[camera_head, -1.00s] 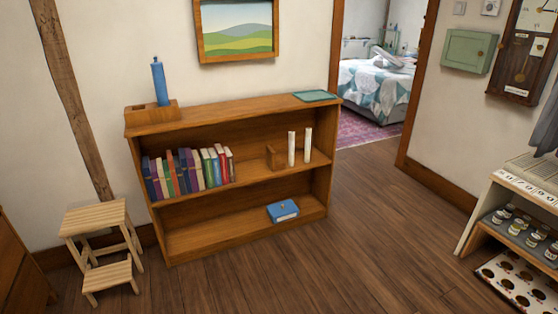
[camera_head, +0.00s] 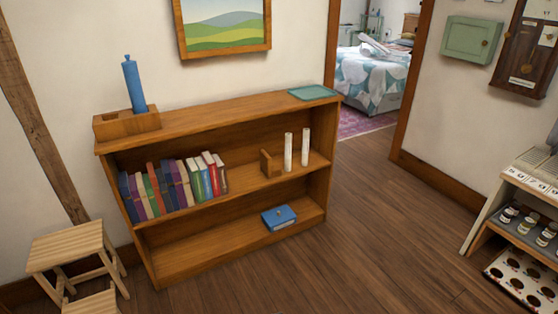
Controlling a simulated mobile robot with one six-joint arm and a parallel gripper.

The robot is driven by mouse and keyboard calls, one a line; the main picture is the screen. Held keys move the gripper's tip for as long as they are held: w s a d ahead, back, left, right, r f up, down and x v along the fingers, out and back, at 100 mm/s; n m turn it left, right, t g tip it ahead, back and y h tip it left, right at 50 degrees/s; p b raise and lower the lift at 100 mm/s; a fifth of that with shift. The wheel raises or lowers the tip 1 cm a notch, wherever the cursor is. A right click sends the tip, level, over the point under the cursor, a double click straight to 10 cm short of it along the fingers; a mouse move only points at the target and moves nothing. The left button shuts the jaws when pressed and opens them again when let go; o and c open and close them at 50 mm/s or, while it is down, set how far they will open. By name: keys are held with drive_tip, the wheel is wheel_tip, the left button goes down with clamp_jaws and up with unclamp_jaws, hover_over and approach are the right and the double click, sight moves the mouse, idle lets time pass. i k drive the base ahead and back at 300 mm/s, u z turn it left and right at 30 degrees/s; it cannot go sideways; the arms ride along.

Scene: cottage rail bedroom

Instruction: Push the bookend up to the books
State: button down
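The wooden bookend (camera_head: 269,163) stands on the middle shelf of the bookcase (camera_head: 230,233), right of centre. The row of books (camera_head: 172,187) stands on the same shelf at the left, in several colours. Some of the books lean. A clear stretch of bare shelf lies between the last book at the right and the bookend. Two white upright cylinders (camera_head: 288,151) stand just right of the bookend. My gripper is not in view.
A blue box (camera_head: 279,217) lies on the bottom shelf. A wooden holder with a blue bottle (camera_head: 134,84) and a green tray (camera_head: 313,92) sit on top. A step stool (camera_head: 66,247) stands left. A rack of jars (camera_head: 520,220) stands right. Floor before the bookcase is open.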

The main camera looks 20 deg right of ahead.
sight(270, 169)
drive_tip(key=i, duration=1.25)
drive_tip(key=u, duration=0.3)
drive_tip(key=k, duration=0.95)
drive_tip(key=u, duration=0.15)
drive_tip(key=i, duration=0.65)
